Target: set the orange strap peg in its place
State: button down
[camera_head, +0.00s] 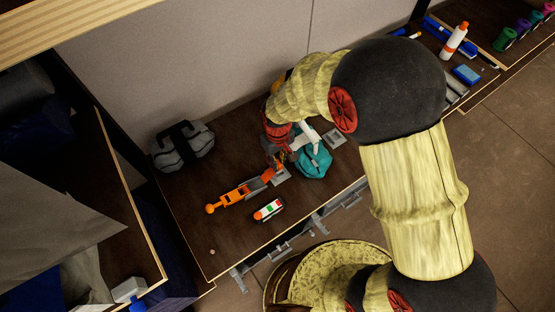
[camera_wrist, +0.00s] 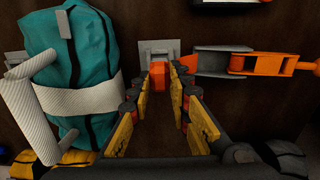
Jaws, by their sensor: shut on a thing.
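The orange strap peg (camera_wrist: 161,76) shows between my fingertips in the wrist view. My gripper (camera_wrist: 165,72) is shut on it. The peg is at a small grey plate (camera_wrist: 153,47); whether it is seated in the plate or just above it cannot be told. In the head view my gripper (camera_head: 278,159) points down at the table, and the grey plate (camera_head: 281,178) shows beside the fingertips. The peg is mostly hidden there by the fingers.
An orange-and-grey buckle-like piece (camera_head: 238,193) lies left of my gripper. A teal roll (camera_head: 316,163) with white straps lies close on the right. A second grey plate (camera_head: 335,138), a white-red-green box (camera_head: 268,210) and a grey bag (camera_head: 183,146) are nearby. The table's front left is mostly clear.

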jog(key=shift+f+b, duration=0.9)
jog(key=shift+f, duration=0.7)
dwell(0.3)
jog(key=c, duration=1.6)
grip_release()
notch_tip(320, 180, up, 12)
